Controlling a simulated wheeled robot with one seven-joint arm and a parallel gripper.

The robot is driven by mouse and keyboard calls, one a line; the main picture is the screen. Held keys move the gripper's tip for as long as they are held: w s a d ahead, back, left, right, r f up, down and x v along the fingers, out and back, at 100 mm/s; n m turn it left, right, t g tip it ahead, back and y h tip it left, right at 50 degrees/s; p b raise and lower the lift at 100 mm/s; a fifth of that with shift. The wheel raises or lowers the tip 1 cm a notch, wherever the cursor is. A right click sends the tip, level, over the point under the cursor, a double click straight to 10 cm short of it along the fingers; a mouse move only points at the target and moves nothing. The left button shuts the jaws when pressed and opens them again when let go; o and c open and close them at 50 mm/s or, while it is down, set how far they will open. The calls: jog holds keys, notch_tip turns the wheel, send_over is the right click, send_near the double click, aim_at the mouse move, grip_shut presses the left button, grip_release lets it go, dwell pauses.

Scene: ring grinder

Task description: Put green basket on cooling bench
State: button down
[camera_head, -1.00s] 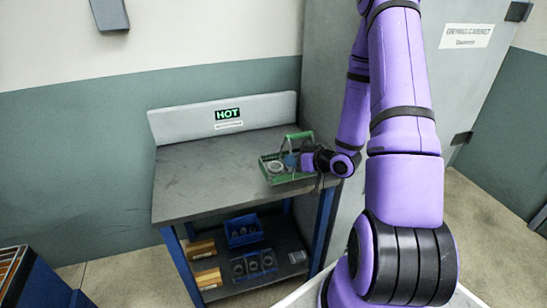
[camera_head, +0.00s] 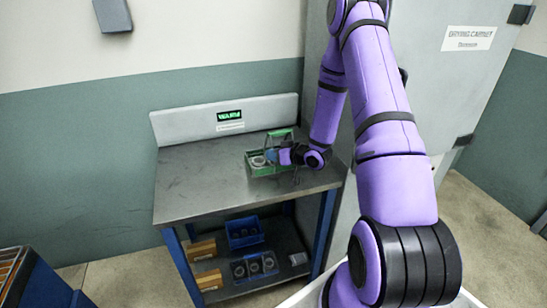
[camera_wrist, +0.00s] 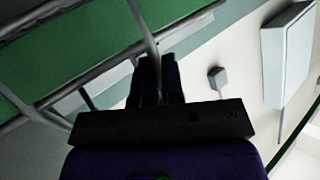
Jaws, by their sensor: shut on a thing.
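The green basket (camera_head: 262,170) is at the bench's right half in the head view, upright, with its handle arching above it and grey ring-like parts inside. The cooling bench (camera_head: 195,185) is a grey-topped table with blue legs and a back panel whose display reads WARM. My gripper (camera_head: 283,156) reaches in from the right and is shut on the basket. In the wrist view my gripper's dark fingers (camera_wrist: 157,80) are close together beside a thin metal rod, with the basket's green side (camera_wrist: 110,38) at upper left. I cannot tell whether the basket's underside touches the bench top.
The bench's lower shelf holds blue bins (camera_head: 254,265) and wooden boxes (camera_head: 203,262). A grey drying cabinet (camera_head: 440,80) stands to the right behind my arm. The left part of the bench top is clear. A blue unit (camera_head: 40,280) stands at lower left.

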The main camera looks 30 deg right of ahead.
jog(key=shift+f, duration=0.5)
jog(key=c, duration=1.2)
grip_release()
jog(key=shift+c, duration=0.2)
